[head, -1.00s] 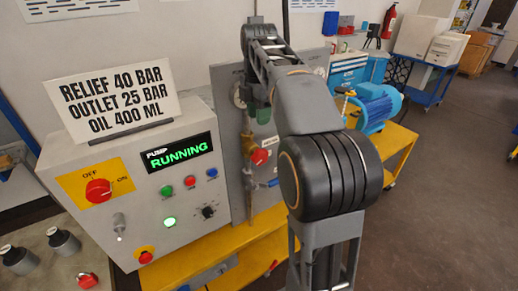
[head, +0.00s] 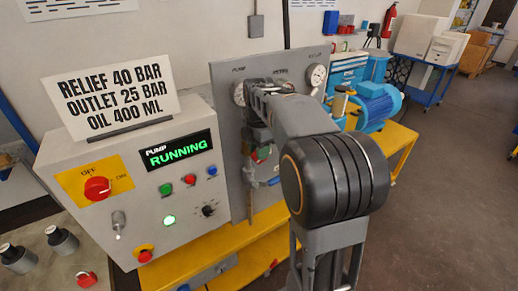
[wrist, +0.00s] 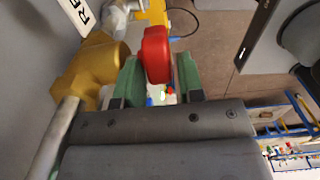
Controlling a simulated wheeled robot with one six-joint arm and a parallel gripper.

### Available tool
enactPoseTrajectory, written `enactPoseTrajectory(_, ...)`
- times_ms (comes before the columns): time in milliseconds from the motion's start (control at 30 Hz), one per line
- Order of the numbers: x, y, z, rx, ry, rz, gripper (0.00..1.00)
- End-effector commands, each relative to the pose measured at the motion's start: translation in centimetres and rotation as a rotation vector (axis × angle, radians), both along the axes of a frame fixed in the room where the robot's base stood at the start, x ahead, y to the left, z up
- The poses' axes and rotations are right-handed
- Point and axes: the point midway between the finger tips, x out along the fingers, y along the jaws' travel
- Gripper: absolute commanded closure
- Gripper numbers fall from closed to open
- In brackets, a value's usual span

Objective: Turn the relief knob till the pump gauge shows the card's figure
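The relief knob (wrist: 156,55) is red and sits beside a brass valve body (wrist: 92,70) in the wrist view. My gripper (wrist: 160,75) has its two green fingers on either side of the knob, with a narrow gap at the right finger; it looks open around the knob. In the head view my gripper (head: 259,150) is at the panel, and the arm hides most of the knob. The pump gauge (head: 238,94) is partly covered by my arm and its reading is not legible. The card (head: 112,93) reads RELIEF 40 BAR, OUTLET 25 BAR, OIL 400 ML.
The control box (head: 130,190) left of the panel (head: 228,130) shows PUMP RUNNING on its display (head: 178,151). Another gauge (head: 316,75) is at the panel's upper right. A blue motor (head: 377,103) stands on the yellow bench behind. Open floor lies to the right.

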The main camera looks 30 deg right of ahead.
Motion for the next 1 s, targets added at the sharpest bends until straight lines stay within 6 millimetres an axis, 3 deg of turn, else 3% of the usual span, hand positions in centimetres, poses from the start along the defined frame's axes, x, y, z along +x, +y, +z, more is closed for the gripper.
enactPoseTrajectory(200, 0.00, 0.00, -0.01, 0.000, 0.000, 0.000, 0.66)
enactPoseTrajectory(567, 0.00, 0.00, 0.01, 0.000, 0.000, 0.000, 0.99)
enactPoseTrajectory(1000, -0.04, 0.59, -0.19, -0.156, -0.019, 0.006, 0.99)
